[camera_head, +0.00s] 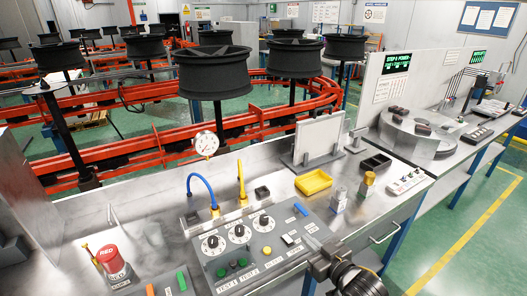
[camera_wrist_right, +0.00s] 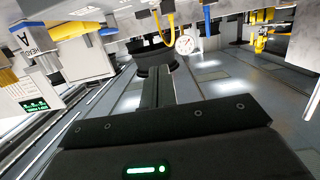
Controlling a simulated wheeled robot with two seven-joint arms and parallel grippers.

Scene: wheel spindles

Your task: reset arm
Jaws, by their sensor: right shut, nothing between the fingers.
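My right gripper (camera_head: 316,247) comes in from the bottom of the head view. It is shut and empty, at the right end of the grey control panel (camera_head: 215,262). I cannot tell whether it touches the panel. In the right wrist view, a dark body with a green light (camera_wrist_right: 147,169) fills the bottom. My left gripper is in neither view.
Wheels (camera_head: 213,73) stand on spindles along the orange conveyor (camera_head: 130,104) behind.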

